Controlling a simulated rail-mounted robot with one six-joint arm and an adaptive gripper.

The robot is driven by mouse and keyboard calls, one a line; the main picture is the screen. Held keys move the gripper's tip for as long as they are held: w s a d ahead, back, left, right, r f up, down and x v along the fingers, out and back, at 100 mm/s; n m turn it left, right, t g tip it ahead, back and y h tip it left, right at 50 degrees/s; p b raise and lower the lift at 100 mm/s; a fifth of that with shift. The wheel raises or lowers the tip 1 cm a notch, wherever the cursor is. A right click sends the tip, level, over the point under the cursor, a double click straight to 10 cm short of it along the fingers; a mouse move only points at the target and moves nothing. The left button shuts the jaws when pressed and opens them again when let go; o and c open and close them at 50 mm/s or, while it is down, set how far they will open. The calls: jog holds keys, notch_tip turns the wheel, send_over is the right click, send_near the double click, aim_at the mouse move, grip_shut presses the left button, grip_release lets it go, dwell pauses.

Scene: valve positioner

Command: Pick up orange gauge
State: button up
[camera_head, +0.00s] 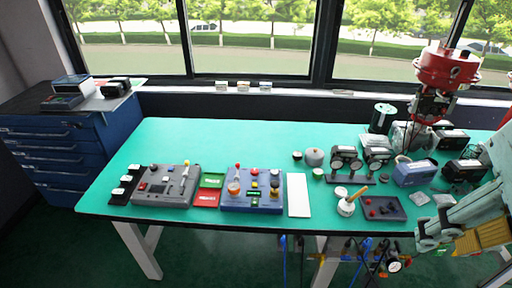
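A small round orange item (234,187), which looks like the orange gauge, sits on the left part of a blue panel box (262,206) at the table's front middle. Its dial face is too small to make out.
A grey panel box (165,186) and green and red trays (208,190) lie left of the blue box. A white plate (299,195) lies to its right. Dark gauges on a stand (345,165) and a pot with a yellow handle (346,207) crowd the right. The green table's (215,140) back middle is clear.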

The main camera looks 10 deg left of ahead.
jog(key=shift+o, duration=0.5)
jog(key=o, duration=0.5)
